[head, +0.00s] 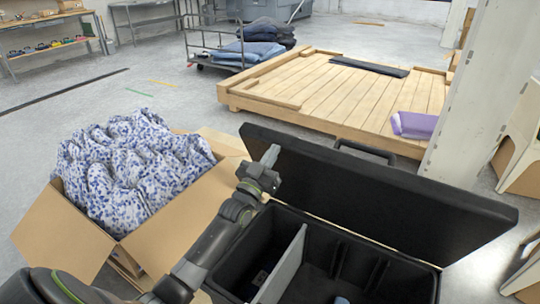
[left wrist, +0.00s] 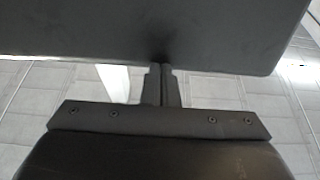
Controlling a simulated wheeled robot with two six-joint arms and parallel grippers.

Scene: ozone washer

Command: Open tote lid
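The black tote (head: 318,222) stands at the lower right of the head view. Its black lid (head: 380,190) is raised and leans up from the tote's far side, with its inner face toward me. A grey divider (head: 283,268) splits the inside of the tote. My left gripper (head: 270,156) is at the left part of the lid's inner face. In the left wrist view the gripper's fingers (left wrist: 160,86) are together, with the dark lid panel (left wrist: 160,35) right at their tips. I cannot tell whether they touch it. My right gripper is not in view.
An open cardboard box (head: 170,240) with blue-patterned white fabric (head: 130,165) stands left of the tote. A wooden platform (head: 350,92) with a purple item (head: 415,125) lies behind the lid. A white pillar (head: 480,100) is at the right. Floor is clear at the left.

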